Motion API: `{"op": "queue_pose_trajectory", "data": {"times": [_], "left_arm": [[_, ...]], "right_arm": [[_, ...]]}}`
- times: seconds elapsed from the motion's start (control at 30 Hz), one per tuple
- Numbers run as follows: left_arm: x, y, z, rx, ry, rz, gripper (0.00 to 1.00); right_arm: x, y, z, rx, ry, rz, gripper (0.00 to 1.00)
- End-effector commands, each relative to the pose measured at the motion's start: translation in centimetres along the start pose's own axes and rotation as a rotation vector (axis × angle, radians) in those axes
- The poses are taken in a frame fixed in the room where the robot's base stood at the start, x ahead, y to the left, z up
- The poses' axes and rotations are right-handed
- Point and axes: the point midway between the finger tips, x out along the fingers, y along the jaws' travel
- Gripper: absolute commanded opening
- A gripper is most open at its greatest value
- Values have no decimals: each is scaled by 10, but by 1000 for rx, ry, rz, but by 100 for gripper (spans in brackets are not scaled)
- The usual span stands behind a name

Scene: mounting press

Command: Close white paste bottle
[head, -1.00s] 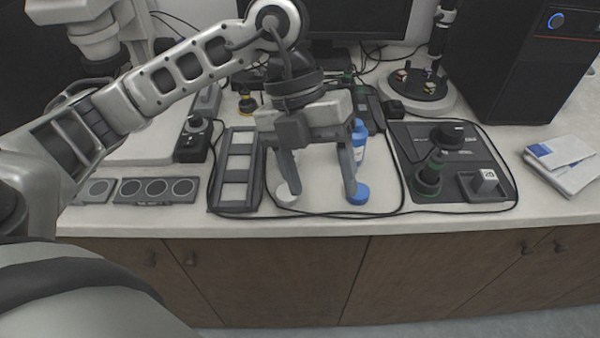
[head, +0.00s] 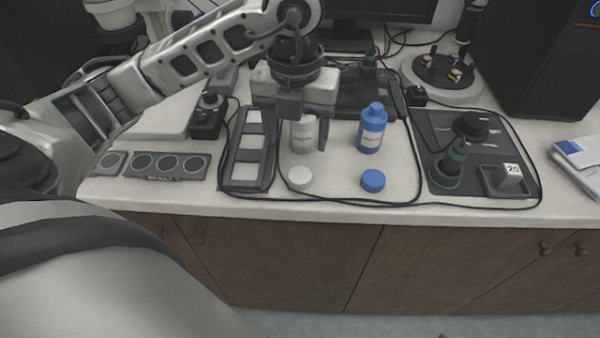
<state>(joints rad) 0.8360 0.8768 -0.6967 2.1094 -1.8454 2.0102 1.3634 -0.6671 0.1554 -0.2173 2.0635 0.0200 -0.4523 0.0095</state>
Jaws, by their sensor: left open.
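The white paste bottle (head: 303,136) stands upright on the counter, its top hidden behind my left gripper. A round white cap (head: 299,178) lies on the counter in front of it, apart from it. My left gripper (head: 307,138) is open and points down at the white bottle. One finger shows just right of the bottle; the other is hard to make out. I cannot tell whether the fingers touch the bottle. My right gripper is not in view.
A blue bottle (head: 371,128) stands to the right, with a blue cap (head: 372,180) in front of it. A dark slide tray (head: 232,174) lies left. A black panel (head: 440,125) with knobs lies right. A black cable loops around the bottles and caps.

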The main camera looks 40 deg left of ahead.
Motion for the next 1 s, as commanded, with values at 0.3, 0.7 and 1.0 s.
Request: {"op": "queue_pose_trajectory", "data": {"times": [0.3,0.7,1.0], "left_arm": [[38,0,0,0,-1,0,64],[45,-2,0,0,4,0,64],[86,-6,2,0,2,0,64]], "right_arm": [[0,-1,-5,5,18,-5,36],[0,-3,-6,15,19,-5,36],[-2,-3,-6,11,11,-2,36]]}}
